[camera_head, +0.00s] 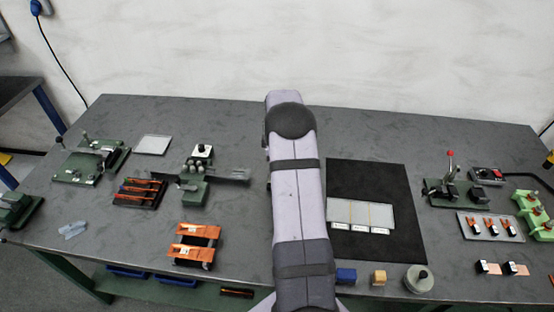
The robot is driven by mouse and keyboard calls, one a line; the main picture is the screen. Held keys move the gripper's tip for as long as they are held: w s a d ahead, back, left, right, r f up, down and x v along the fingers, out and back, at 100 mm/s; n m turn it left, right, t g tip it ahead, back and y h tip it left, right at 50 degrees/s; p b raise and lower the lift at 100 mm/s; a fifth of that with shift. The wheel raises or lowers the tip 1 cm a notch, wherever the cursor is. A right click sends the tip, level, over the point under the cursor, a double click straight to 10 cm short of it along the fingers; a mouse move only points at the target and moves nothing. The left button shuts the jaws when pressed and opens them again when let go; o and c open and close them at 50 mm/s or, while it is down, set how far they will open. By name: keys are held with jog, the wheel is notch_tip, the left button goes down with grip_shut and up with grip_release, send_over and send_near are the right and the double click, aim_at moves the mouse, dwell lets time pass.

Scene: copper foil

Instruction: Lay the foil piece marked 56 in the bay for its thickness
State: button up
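Copper-coloured pieces lie in several places: a dark rack (127,201) with orange strips at left, a pair of orange pieces (196,230) nearer the front, and small pieces on a pale plate (513,238) at right. No mark 56 is readable, so I cannot tell which piece carries it. A pale tray (345,208) with thin yellow dividers and three white labels along its front edge lies on a black mat; the label text is too small to read. My arm rises through the middle of the view, and my gripper does not show; it is probably hidden behind the arm.
A green device (194,192) with a black knob and dark bar stands left of my arm. A lever fixture (447,190) and a green stand (531,212) are at right. A blue block (346,276), tan block (379,278) and round weight (418,279) line the front edge.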

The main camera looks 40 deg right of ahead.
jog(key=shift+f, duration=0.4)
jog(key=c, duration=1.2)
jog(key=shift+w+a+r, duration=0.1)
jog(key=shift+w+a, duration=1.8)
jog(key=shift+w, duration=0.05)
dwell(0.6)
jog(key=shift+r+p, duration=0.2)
jog(key=shift+p, duration=0.15)
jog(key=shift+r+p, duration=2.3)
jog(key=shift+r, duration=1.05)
